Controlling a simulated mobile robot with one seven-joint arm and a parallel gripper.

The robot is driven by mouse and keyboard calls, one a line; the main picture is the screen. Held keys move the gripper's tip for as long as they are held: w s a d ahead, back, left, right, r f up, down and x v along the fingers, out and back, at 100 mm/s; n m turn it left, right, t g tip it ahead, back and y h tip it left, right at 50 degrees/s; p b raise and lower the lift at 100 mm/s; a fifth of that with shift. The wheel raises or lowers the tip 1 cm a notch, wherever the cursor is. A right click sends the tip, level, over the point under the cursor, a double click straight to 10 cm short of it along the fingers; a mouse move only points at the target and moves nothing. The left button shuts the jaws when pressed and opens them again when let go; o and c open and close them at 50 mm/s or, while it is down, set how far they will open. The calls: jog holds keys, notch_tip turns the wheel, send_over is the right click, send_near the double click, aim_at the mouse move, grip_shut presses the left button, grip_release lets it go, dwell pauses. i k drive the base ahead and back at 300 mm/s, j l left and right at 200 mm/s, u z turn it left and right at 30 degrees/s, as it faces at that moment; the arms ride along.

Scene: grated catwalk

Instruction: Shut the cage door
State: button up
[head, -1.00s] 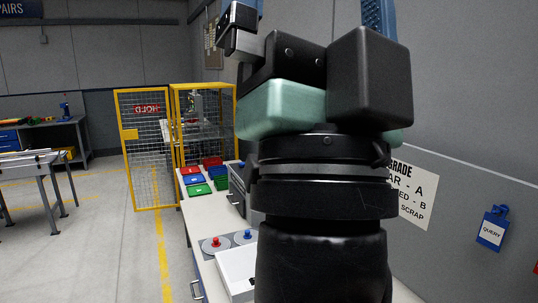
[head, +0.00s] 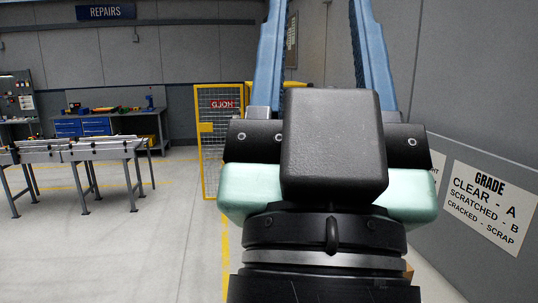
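The cage door (head: 209,165) is a yellow frame with wire mesh and a red HOLD sign that reads backwards. It stands left of centre in the head view, with its right part hidden behind my gripper. Only a bit of the yellow cage (head: 294,85) shows between my fingers; the rest is hidden, so the gap between door and cage cannot be seen now. My gripper (head: 318,40) points up in the foreground, its two blue fingers wide apart with nothing seen between them. The fingertips run out of the top of the picture. The gripper appears nearer to me than the door.
A grey conveyor table (head: 85,152) stands at the left. A workbench with blue drawers (head: 82,127) is behind it. The floor (head: 150,240) between table and door is clear, with a yellow line. A wall with a grade sign (head: 488,205) rises close on the right.

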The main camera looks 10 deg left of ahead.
aim_at(203, 127)
jog(key=i+j+u, duration=0.1)
jog(key=u, duration=0.4)
jog(key=i+u, duration=0.2)
jog(key=u, duration=0.3)
jog(key=i, duration=11.4)
